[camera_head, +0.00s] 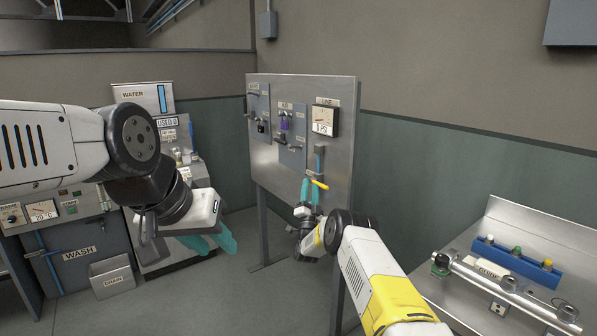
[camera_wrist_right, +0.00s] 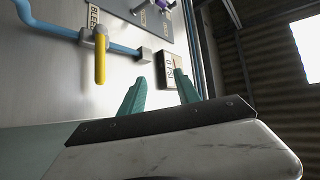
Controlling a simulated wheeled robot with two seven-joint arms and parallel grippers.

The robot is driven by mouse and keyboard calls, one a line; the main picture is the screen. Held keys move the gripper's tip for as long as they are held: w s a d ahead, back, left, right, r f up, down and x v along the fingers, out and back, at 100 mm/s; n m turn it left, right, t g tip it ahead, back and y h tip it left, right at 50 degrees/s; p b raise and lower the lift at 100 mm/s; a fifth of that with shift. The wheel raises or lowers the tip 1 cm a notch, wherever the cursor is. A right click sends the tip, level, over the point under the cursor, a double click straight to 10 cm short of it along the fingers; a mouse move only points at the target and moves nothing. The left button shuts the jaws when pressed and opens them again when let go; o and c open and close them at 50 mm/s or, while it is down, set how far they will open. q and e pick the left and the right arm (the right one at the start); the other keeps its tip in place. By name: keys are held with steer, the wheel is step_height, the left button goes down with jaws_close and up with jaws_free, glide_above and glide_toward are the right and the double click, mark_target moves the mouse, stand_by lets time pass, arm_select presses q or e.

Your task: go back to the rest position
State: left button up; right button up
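My left gripper (camera_head: 212,240) hangs in front of the wash unit, its two teal fingers apart with nothing seen between them. My right gripper (camera_head: 310,190) points up in front of the steel panel, beside the yellow-handled bleed valve (camera_head: 318,183). In the right wrist view my right gripper (camera_wrist_right: 160,95) has its teal fingers spread and empty. The yellow handle (camera_wrist_right: 100,58) is left of the fingers there, apart from them. A gauge (camera_wrist_right: 174,66) lies behind the fingers.
The standing panel (camera_head: 230,0) is not at the top wall; the steel panel (camera_head: 340,92) carries valves and a line gauge (camera_head: 324,120). A wash unit (camera_head: 85,270) with a drain box (camera_head: 111,279) is at left. A steel bench (camera_head: 450,262) with a blue rack (camera_head: 517,262) is at right.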

steer(key=w+r+n+g+y, duration=0.2)
steer(key=w+r+n+y, duration=0.1)
steer(key=r, duration=0.8)
steer(key=s+d+r+n+g+y, duration=0.1)
steer(key=s+r+n+g, duration=0.1)
steer(key=r, duration=0.3)
steer(key=s+d+r+n+g+y, duration=0.1)
steer(key=s+r+g, duration=0.15)
steer(key=r, duration=0.35)
steer(key=s+d+r+n+g, duration=0.2)
steer(key=s+r+g, duration=0.15)
steer(key=s, duration=0.65)
steer(key=s+d+f+n+g, duration=0.1)
steer(key=s+d+f+g, duration=0.1)
steer(key=s, duration=1.3)
steer(key=s+d+f+n+g, duration=0.1)
steer(key=s+f+g, duration=0.3)
steer(key=s, duration=1.2)
steer(key=s+d+f+n+g, duration=0.1)
steer(key=s+d+f+g, duration=0.1)
steer(key=s, duration=1.3)
steer(key=shift+s+d+f+g+h, duration=0.3)
steer(key=shift+s+d+f+g, duration=0.1)
steer(key=shift+f+g, duration=0.2)
